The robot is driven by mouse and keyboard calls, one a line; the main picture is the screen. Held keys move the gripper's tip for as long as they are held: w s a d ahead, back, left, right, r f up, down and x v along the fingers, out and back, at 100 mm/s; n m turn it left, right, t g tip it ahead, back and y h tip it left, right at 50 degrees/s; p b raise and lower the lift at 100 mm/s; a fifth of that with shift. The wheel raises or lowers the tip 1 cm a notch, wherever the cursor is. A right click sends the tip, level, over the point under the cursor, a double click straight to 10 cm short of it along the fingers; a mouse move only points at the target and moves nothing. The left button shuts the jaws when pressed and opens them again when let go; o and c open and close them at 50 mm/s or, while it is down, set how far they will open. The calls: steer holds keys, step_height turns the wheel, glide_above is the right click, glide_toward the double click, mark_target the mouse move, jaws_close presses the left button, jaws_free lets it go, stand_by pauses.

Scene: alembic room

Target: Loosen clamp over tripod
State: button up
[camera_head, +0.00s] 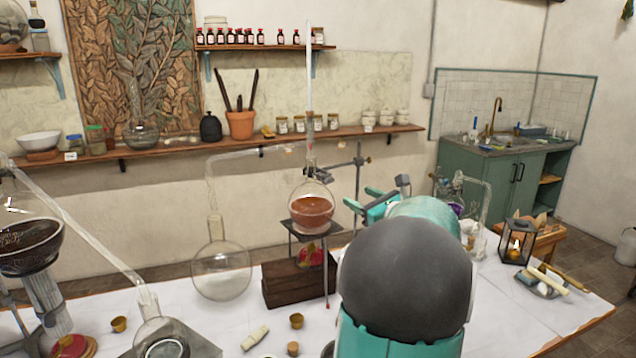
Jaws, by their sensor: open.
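A round flask with red-brown liquid (312,212) stands on the tripod (290,230) at the middle of the table. A dark clamp (318,173) is at the flask's neck, joined by a rod to a vertical metal stand (357,190). My gripper (362,199) is to the right of the flask, near the stand and below the clamp's level in the picture. Its teal fingers are apart and nothing shows between them. My dark, rounded arm link hides the table in front and part of the gripper. I cannot tell whether it touches the stand.
A thin glass tube (309,80) rises from the flask. A bent tube (235,152) leads left toward an empty round flask (221,270). Wooden blocks (290,285) sit beneath the tripod. More glassware (485,200) and a lantern (516,245) stand at the right.

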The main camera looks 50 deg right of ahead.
mark_target(330, 180)
steer(key=x, duration=1.3)
steer(key=shift+w+d, duration=0.1)
steer(key=shift+d, duration=0.05)
steer(key=c, duration=1)
